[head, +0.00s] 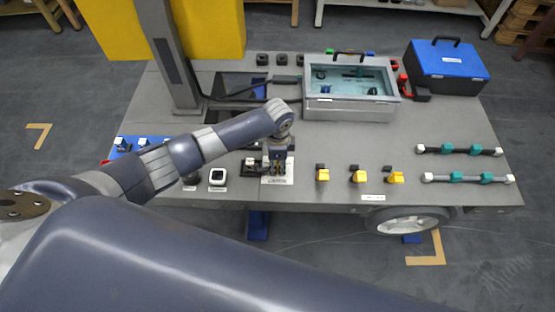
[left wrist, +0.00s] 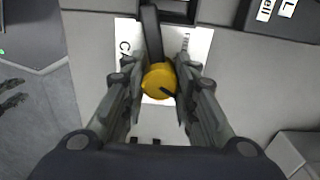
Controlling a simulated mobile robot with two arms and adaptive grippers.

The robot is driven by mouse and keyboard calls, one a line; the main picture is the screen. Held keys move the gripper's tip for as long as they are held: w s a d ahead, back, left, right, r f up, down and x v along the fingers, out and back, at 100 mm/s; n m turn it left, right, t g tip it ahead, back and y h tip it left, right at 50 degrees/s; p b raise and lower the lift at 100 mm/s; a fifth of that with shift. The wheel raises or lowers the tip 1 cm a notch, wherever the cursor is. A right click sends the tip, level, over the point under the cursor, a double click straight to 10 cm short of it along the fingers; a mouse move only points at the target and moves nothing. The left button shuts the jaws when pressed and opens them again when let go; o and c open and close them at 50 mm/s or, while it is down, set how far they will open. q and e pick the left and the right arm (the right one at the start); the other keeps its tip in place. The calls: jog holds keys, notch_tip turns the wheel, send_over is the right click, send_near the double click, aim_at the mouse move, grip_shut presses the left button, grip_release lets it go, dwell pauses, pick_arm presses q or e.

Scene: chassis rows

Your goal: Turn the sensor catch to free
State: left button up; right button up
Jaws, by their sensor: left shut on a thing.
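The sensor catch is a round yellow knob (left wrist: 158,82) with a dark lever (left wrist: 152,36) pointing to the top of the left wrist view. It sits over a white label plate (left wrist: 125,45), whose lettering is partly covered. My left gripper (left wrist: 159,72) has a finger on each side of the knob and is shut on it. In the head view my left gripper (head: 277,160) points down over the white plate (head: 277,181) near the table's front edge, and mostly hides the catch. My right gripper is not in view.
Several yellow-and-black catches (head: 358,176) stand right of the plate. Two rods with teal clamps (head: 458,149) lie at the right. A clear-lidded case (head: 350,112) and a blue toolbox (head: 447,64) stand behind. A grey post (head: 170,55) rises at the back left.

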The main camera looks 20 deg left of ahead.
pick_arm(q)
jog(key=n+p, duration=0.1)
jog(key=n, duration=0.1)
jog(key=n+p, duration=0.1)
jog(key=p, duration=0.1)
jog(key=shift+r+n, duration=0.2)
jog(key=shift+n, duration=0.2)
jog(key=n+p, duration=0.2)
jog(key=n, duration=0.1)
jog(key=shift+n, duration=0.3)
jog(key=n+p, duration=0.2)
jog(key=n, duration=0.1)
jog(key=shift+f+n, duration=0.1)
jog(key=shift+n, duration=0.2)
jog(key=shift+f+n+p, duration=0.1)
jog(key=shift+n+p, duration=0.7)
jog(key=shift+n, duration=1.1)
jog(key=o, duration=1.1)
